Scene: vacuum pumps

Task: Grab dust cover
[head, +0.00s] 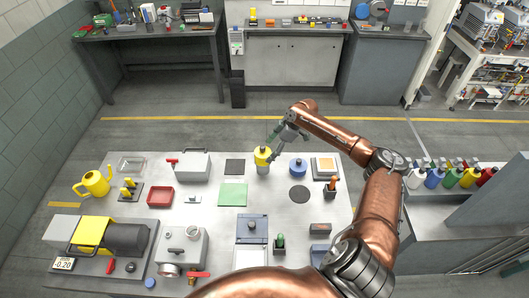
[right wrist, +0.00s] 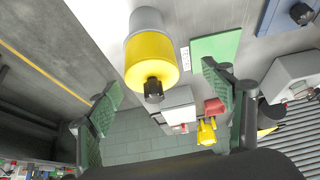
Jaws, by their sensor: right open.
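My right gripper (head: 273,153) is open at the back middle of the table, beside a yellow cylinder with a dark knob (head: 262,158). In the right wrist view, the two green-padded fingers (right wrist: 162,78) are spread apart, with the yellow cylinder (right wrist: 151,62) showing between and beyond them. It has a grey base and a black knob, and I see no finger touching it. No part is plainly labelled as a dust cover. A small blue disc (head: 150,283) lies at the front near the grey pump (head: 182,251). My left gripper is not in view.
A blue round part (head: 298,167) stands right of the yellow cylinder. A green mat (head: 233,194), a dark square mat (head: 235,166) and a red tray (head: 160,196) lie nearby. A yellow watering can (head: 94,184) is at far left. Coloured bottles (head: 450,178) stand on the right bench.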

